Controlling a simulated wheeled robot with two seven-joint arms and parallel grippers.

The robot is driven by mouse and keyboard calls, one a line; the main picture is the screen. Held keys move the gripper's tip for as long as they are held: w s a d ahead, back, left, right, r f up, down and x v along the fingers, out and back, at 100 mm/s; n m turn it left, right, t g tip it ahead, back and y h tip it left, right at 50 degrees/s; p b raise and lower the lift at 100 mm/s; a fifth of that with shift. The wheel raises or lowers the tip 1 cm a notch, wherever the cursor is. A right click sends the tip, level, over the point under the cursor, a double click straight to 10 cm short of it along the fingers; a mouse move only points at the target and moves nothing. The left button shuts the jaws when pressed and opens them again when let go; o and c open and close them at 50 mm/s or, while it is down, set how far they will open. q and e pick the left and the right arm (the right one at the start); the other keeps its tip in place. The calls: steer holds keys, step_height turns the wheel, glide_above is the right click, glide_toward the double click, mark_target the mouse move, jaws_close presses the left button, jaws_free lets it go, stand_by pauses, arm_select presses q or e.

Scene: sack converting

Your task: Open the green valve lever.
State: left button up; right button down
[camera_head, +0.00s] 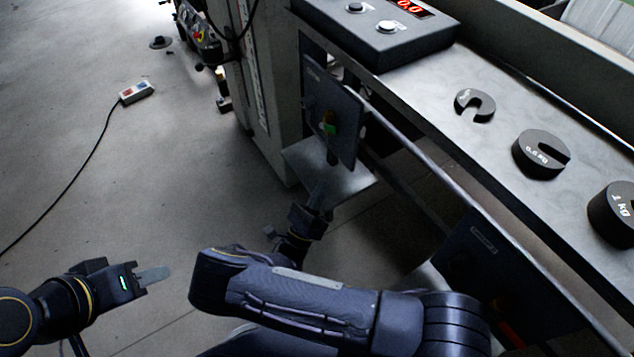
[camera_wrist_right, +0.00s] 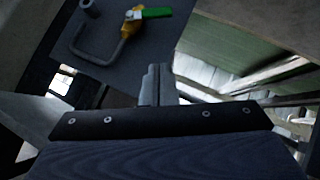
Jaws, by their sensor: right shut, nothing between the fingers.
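The green valve lever (camera_head: 329,129) is on a dark upright panel (camera_head: 345,100) below the bench in the head view. In the right wrist view the green lever (camera_wrist_right: 154,13) lies on a yellow valve body (camera_wrist_right: 131,27) with a curved grey pipe (camera_wrist_right: 95,57). My right gripper (camera_head: 331,160) is just below the lever in the head view. In the wrist view its fingers (camera_wrist_right: 158,72) are together and empty, apart from the lever. My left gripper (camera_head: 153,275) is low at the left, away from the panel; its finger gap is not clear.
A steel bench (camera_head: 500,140) runs along the right, with slotted weights (camera_head: 541,153) and a display box (camera_head: 385,30) on it. A small metal shelf (camera_head: 345,182) sits near my right gripper. A corded pendant (camera_head: 136,92) lies on open floor at left.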

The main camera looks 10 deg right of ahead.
mark_target(329, 130)
steer(key=w+d+r+b, duration=0.2)
steer(key=w+d+r, duration=0.1)
steer(key=w+r, duration=0.3)
step_height(329, 130, up, 2)
steer(key=shift+d+r, duration=0.15)
steer(key=shift+d, duration=0.2)
steer(key=r+n+y+p, duration=0.1)
steer(key=n+y+p, duration=0.2)
steer(key=p, duration=0.3)
steer(key=r+n+y+p, duration=0.2)
steer(key=n+y+p, duration=0.1)
steer(key=p, duration=0.3)
steer(key=r+n+y+p, duration=0.2)
steer(key=n+p, duration=0.3)
steer(key=p, duration=0.1)
steer(key=shift+w+a+y, duration=0.1)
steer(key=shift+w+y, duration=0.25)
steer(key=shift+y, duration=0.05)
steer(key=shift+w+a+n+g+y+p, duration=0.1)
steer(key=shift+w+n+g+y+p, duration=0.25)
steer(key=shift+n+p, duration=0.8)
steer(key=shift+s+m, duration=0.1)
steer(key=shift+m, duration=0.15)
